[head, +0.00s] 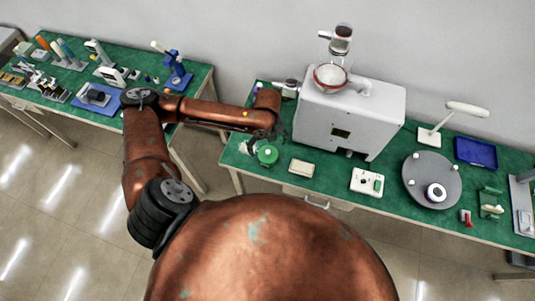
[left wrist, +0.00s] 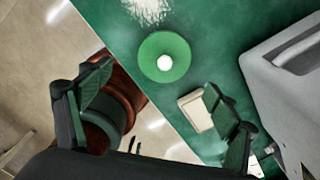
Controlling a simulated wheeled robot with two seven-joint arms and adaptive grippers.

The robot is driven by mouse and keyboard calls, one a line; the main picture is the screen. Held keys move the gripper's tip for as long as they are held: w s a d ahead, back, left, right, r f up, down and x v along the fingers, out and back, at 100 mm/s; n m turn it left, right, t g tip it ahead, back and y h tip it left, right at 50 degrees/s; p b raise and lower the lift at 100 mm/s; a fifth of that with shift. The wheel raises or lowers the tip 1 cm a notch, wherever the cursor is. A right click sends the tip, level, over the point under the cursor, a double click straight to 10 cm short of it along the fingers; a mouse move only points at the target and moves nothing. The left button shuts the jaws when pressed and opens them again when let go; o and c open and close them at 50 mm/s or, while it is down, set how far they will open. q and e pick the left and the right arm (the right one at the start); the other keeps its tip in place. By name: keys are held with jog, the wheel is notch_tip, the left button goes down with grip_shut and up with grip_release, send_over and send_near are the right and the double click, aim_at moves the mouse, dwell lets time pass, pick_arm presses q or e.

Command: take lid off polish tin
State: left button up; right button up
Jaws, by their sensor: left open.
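A round green tin with a green lid and a small white knob, which looks like the polish tin (head: 267,154), stands near the left front edge of the right-hand green table. In the left wrist view the green lid (left wrist: 152,48) shows from above, with its knob in the middle. My left gripper (head: 275,134) is just behind the tin in the head view. In the left wrist view the two fingers of my left gripper (left wrist: 160,105) are spread wide with nothing between them, and the tin lies beyond them, untouched. My right gripper is not in view.
A large white machine (head: 348,119) stands right of my left gripper. A cream block (head: 301,168) lies right of the tin, with a white switch box (head: 367,182) and a grey turntable (head: 416,172) further right. Another table (head: 100,109) stands at left.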

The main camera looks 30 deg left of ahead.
aim_at(268, 151)
pick_arm(q)
jog(key=f, duration=0.6)
jog(key=shift+w+a+f, duration=0.1)
jog(key=shift+w, duration=0.3)
jog(key=c, duration=1.1)
jog(key=shift+o, duration=0.2)
